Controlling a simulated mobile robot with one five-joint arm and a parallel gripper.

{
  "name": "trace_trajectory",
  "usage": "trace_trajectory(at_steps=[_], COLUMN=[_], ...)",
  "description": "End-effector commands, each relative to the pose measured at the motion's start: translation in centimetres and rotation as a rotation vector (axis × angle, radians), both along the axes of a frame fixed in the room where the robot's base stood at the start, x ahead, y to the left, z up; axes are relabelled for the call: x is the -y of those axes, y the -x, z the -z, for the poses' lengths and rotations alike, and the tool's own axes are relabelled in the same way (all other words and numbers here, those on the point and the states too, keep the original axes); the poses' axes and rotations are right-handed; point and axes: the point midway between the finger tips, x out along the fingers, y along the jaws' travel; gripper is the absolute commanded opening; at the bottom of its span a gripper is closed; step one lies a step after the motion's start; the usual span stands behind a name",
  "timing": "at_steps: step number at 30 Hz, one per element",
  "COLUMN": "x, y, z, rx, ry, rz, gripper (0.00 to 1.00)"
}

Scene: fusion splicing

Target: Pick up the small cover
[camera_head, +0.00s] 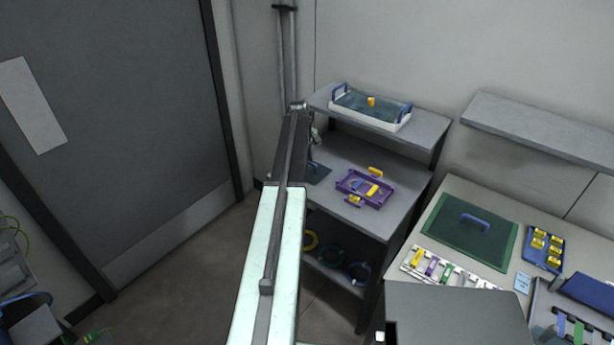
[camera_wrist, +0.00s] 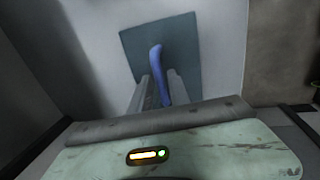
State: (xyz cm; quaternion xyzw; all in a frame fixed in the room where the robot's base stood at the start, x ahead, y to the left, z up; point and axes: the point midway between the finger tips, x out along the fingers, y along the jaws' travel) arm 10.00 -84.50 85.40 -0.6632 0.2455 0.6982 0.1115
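The small cover is a dark teal square plate (camera_wrist: 185,45) with a raised blue handle (camera_wrist: 157,62). In the head view the small cover (camera_head: 320,174) lies at the left end of the middle shelf, partly hidden by my arm. My gripper (camera_wrist: 160,80) is over it, its two grey fingers on either side of the handle's near part. The handle lies in the narrow gap between the fingers. I cannot tell whether they press on it. In the head view my gripper (camera_head: 314,139) is small and mostly hidden behind the arm.
A purple tray (camera_head: 347,187) with yellow pieces sits on the same shelf, to the right. A white tray with a teal cover (camera_head: 362,106) is on the shelf above. The right-hand table holds a large green cover (camera_head: 447,229) and a blue tray (camera_head: 532,258).

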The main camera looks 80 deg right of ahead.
Motion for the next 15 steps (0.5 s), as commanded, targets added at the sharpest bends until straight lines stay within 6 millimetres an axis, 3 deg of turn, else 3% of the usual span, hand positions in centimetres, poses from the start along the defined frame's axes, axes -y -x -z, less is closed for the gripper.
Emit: trace_trajectory(at_steps=[1, 8, 9, 11, 15], x=[0.17, 0.21, 0.20, 0.20, 0.20], y=[0.02, 0.02, 0.01, -0.01, -0.04], z=[1.48, 1.24, 1.23, 1.22, 1.21], rx=[0.000, 0.000, 0.000, 0.000, 0.000], ry=[0.000, 0.000, 0.000, 0.000, 0.000], rz=[0.000, -0.001, -0.001, -0.001, -0.002], gripper=[0.22, 0.22, 0.20, 0.03, 0.00])
